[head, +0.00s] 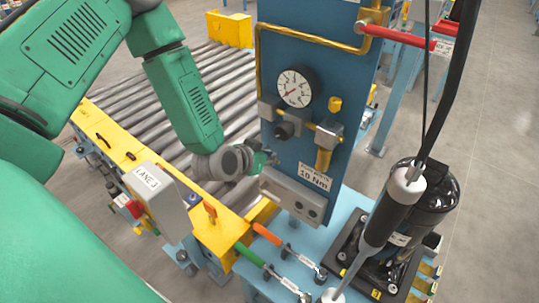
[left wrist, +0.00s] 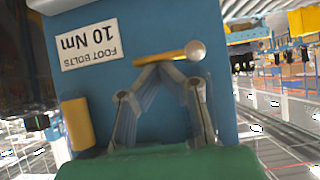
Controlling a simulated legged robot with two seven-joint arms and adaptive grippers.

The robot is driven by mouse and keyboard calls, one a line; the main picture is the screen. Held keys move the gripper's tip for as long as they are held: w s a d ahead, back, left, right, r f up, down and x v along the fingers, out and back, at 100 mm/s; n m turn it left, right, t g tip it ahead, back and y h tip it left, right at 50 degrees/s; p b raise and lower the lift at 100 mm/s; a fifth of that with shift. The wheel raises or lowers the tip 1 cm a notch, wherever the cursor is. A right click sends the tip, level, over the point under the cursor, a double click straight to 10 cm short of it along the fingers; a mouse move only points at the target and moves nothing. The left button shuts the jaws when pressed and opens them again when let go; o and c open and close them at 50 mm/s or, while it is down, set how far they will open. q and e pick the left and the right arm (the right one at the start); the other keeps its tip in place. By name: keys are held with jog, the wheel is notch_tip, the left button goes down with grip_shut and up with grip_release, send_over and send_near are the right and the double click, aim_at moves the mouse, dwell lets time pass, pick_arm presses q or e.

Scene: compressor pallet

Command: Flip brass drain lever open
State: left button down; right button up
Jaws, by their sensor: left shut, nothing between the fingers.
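The brass drain lever (left wrist: 160,59) with a round pale knob (left wrist: 196,50) lies roughly level across the blue panel (left wrist: 110,80) in the left wrist view. My left gripper (left wrist: 162,70) is shut and empty, its fingertips meeting right at the lever's edge; I cannot tell if they touch it. In the head view my left gripper (head: 271,159) is at the left edge of the blue panel (head: 285,50), below the gauge (head: 294,88). There I cannot make out the lever clearly. My right gripper is not in view.
A brass bowl (head: 323,158) and a "10 Nm" label (head: 314,177) sit right of my gripper, with a grey block (head: 291,194) below. A roller conveyor (head: 140,95) runs behind my left arm. A tool (head: 393,208) hangs by the black compressor (head: 440,187).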

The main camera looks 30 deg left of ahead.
pick_arm(q)
jog(key=shift+f, duration=0.1)
dwell(0.3)
jog(key=shift+d+y, duration=0.1)
jog(key=shift+y, duration=0.3)
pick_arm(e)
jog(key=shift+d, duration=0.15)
